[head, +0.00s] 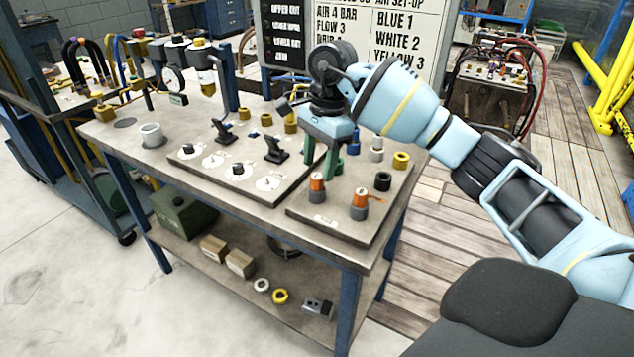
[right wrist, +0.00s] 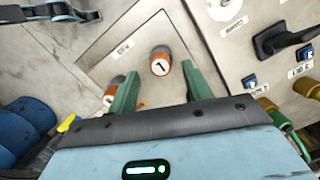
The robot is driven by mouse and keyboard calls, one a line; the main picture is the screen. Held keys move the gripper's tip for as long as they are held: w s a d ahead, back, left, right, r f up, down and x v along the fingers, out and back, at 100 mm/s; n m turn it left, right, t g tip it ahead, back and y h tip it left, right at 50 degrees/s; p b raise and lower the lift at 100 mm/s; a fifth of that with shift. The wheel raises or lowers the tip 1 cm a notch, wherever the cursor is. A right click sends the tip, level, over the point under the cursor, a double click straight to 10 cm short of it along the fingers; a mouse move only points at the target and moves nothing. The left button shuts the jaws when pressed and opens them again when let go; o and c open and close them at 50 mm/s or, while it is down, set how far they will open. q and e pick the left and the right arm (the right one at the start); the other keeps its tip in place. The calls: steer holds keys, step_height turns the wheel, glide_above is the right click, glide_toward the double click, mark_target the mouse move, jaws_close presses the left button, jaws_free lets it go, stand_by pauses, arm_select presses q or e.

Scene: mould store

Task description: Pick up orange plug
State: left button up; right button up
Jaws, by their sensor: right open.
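Two orange plugs with grey lower parts stand upright on the right-hand board of the bench. The left one (head: 317,188) is nearest my right gripper (head: 321,174); the other (head: 360,205) stands to its right. My right gripper is open, its green fingers pointing down above and just behind the left plug. In the right wrist view, one orange plug (right wrist: 160,62) shows between and just beyond the open fingertips (right wrist: 160,70), with nothing held. The second plug (right wrist: 117,82) is partly hidden by a finger. My left gripper is not recognisable in either view.
A black ring-shaped part (head: 383,181), a yellow one (head: 401,160) and a grey-white fitting (head: 377,150) stand right of the gripper. A board with dials and black levers (head: 276,150) lies left. The bench's front edge (head: 330,249) is clear.

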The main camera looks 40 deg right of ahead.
mark_target(318, 175)
steer(key=shift+a+f, duration=0.15)
steer(key=shift+f, duration=1.6)
steer(key=c, duration=1.1)
